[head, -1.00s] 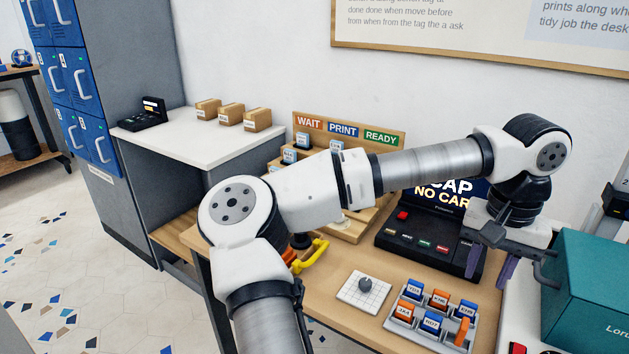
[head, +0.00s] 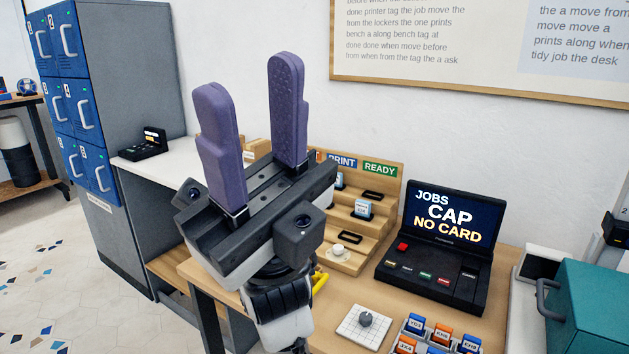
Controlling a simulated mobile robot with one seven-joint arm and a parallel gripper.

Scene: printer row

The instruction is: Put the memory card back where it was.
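My gripper (head: 247,77) is raised close to the camera with its two purple fingers pointing up. The fingers are wide apart and nothing is between them. No card can be told for sure as the memory card. Blue and orange labelled blocks, such as a blue one (head: 415,325), stand in a grey tray at the bottom edge, partly cut off. The black console (head: 437,283) has a screen (head: 450,217) reading "JOBS CAP NO CARD".
My gripper hides the rack's left part and much of the white counter. A white gridded pad with a grey knob (head: 366,318) lies on the wooden desk. A teal box (head: 592,310) stands at the right. Blue lockers (head: 66,98) are at the far left.

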